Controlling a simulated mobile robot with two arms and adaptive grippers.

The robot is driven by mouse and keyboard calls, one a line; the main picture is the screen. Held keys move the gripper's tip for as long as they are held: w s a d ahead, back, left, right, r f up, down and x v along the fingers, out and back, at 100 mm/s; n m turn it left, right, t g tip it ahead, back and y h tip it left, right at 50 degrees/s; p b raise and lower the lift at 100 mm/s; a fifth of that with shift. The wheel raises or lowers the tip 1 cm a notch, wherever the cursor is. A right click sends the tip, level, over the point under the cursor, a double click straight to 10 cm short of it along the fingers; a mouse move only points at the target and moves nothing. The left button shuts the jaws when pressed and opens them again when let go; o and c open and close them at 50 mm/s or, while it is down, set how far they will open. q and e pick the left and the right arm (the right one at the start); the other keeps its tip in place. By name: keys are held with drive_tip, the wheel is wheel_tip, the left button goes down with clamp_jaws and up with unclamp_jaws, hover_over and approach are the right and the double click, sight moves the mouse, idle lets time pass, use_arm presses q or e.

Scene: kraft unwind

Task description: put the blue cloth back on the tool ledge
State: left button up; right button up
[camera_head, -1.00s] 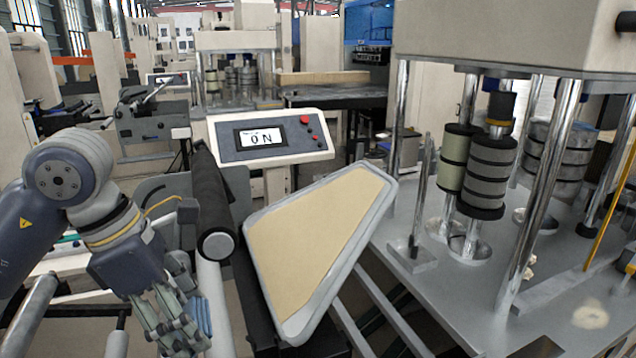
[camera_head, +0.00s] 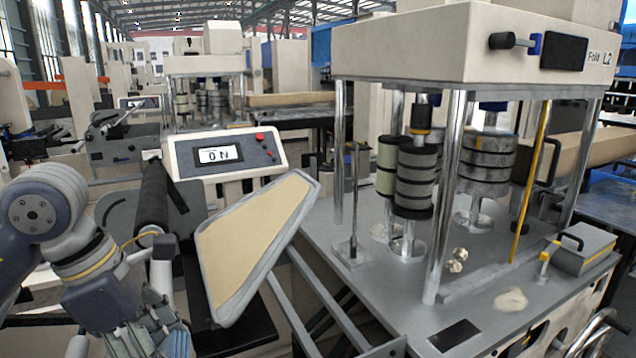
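My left gripper (camera_head: 150,343) is at the bottom left, pointing down, with its fingertips close to the lower picture edge. A small piece of blue cloth (camera_head: 179,344) shows at the right side of its fingers and appears pinched in them. Most of the cloth is hidden by the fingers or cut off by the edge. My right gripper is not in view. I cannot tell for sure which surface is the tool ledge. A grey machine deck (camera_head: 390,300) on the right carries a few small items.
A tilted, grey-rimmed tan panel (camera_head: 250,245) stands just right of my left gripper. A black roller (camera_head: 152,200) lies behind it.

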use_arm(q)
drive_tip(key=shift+w+a+f+m+g, duration=0.15)
drive_tip(key=shift+w+a+f+m, duration=0.1)
drive_tip(key=shift+f+m, duration=0.15)
drive_tip(key=shift+w+a+f+m+g, duration=0.2)
drive_tip(key=shift+f+m, duration=0.1)
drive_tip(key=shift+f, duration=0.2)
drive_tip(key=shift+d+f+m, duration=0.1)
drive_tip(key=shift+f+m, duration=0.2)
drive_tip(key=shift+m, duration=0.1)
drive_tip(key=s+d+f+m+g+y+b, duration=0.1)
drive_tip(key=s+f+m+g+y, duration=0.2)
drive_tip(key=f+m, duration=1.2)
drive_tip(key=s+m+g, duration=0.1)
drive_tip(key=m, duration=0.3)
drive_tip(key=shift+s+d+f+m, duration=0.15)
drive_tip(key=shift+s+d+m, duration=0.05)
drive_tip(key=shift+s+m, duration=0.1)
